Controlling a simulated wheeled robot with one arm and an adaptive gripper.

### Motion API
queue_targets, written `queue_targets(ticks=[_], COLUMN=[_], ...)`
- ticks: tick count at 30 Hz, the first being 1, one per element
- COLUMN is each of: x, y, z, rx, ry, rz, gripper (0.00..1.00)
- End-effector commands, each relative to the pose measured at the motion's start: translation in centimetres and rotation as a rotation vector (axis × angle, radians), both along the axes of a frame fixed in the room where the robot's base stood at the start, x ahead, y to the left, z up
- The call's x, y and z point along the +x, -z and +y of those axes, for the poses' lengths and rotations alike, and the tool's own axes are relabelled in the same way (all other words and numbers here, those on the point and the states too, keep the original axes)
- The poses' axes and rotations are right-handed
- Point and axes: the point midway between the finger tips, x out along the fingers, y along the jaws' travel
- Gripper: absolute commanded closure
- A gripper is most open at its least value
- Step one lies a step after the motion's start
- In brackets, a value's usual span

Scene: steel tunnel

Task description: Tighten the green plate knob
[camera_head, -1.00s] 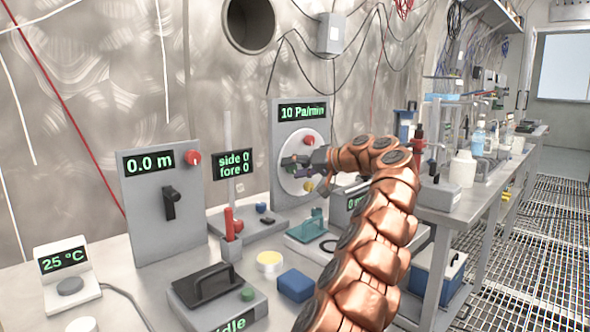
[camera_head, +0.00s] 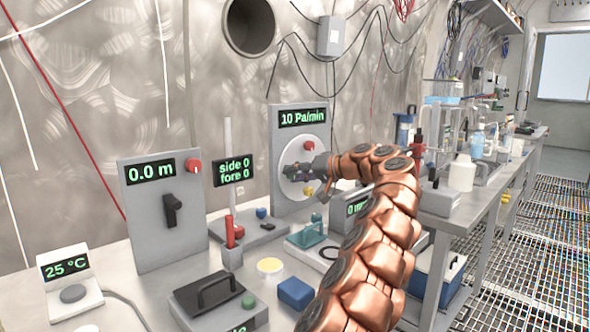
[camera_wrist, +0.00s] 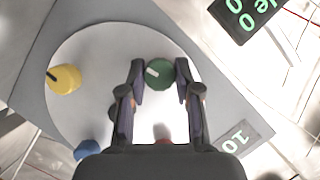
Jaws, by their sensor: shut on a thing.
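The green knob (camera_wrist: 160,73) has a pale line on its face and sits near the rim of the round white plate (camera_wrist: 90,60). My gripper (camera_wrist: 160,82) has one dark finger on each side of the knob and is shut on it. In the head view, my gripper (camera_head: 292,169) reaches the plate (camera_head: 298,152) from the right and hides the green knob. The upright panel above the plate has a display (camera_head: 303,116) reading "10 Pa/min".
A yellow knob (camera_wrist: 64,79), a blue knob (camera_wrist: 87,149) and a partly hidden red knob share the plate. A grey panel (camera_head: 150,225) reading "0.0 m" stands to the left. A blue block (camera_head: 295,293) and a teal-handled device (camera_head: 313,230) are on the bench below.

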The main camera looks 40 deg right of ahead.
Motion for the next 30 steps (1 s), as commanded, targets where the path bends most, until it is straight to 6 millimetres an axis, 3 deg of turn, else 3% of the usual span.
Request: queue_targets(ticks=[1,12,22,23,30], x=[0.00,-0.03,-0.02,-0.01,-0.01], y=[-0.65,-0.29,0.01,0.01,0.05], z=[0.03,-0.15,-0.17,-0.16,-0.12], rx=[0.025,0.190,0.201,0.201,0.201], ry=[-0.001,0.003,0.004,0.003,0.002], rz=[-0.001,-0.004,-0.006,-0.006,-0.005], gripper=[1.00,1.00,1.00,0.67,0.42])
